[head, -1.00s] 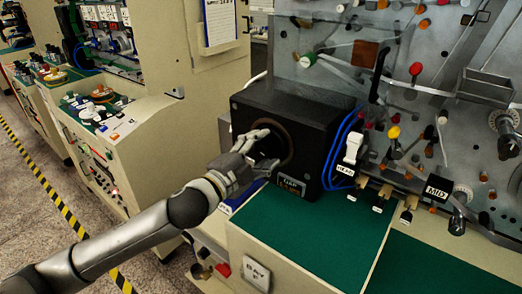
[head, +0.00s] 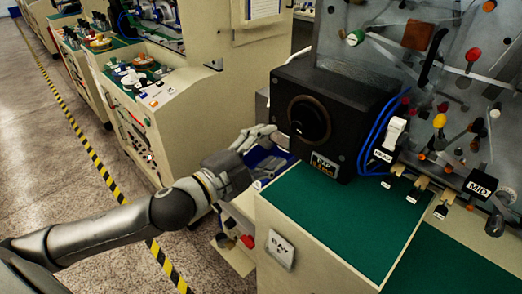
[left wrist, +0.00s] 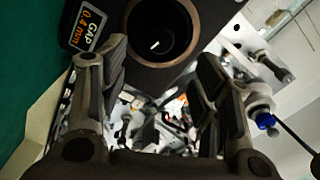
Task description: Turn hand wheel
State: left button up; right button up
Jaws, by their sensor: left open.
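The black box (head: 345,95) stands at the back of the green bench top. Its front carries a dark round part (head: 310,118) with a brownish ring, which may be the hand wheel. A GAP label sits below it. In the left wrist view the ring (left wrist: 190,40) shows at the top, with a short white mark inside, beside the "GAP 0.4 mm" label (left wrist: 84,25). My left gripper (head: 268,150) is open and empty, left of and slightly below the round part. In the wrist view its fingers (left wrist: 160,65) are spread below the ring, apart from it.
The green bench top (head: 330,225) is clear in front of the box. Blue cables (head: 378,130) and a white switch (head: 391,137) are right of the box. A grey panel (head: 450,60) with several knobs rises behind. Another machine (head: 150,100) stands at the left.

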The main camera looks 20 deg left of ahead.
pick_arm(q)
jog(key=shift+v, duration=0.8)
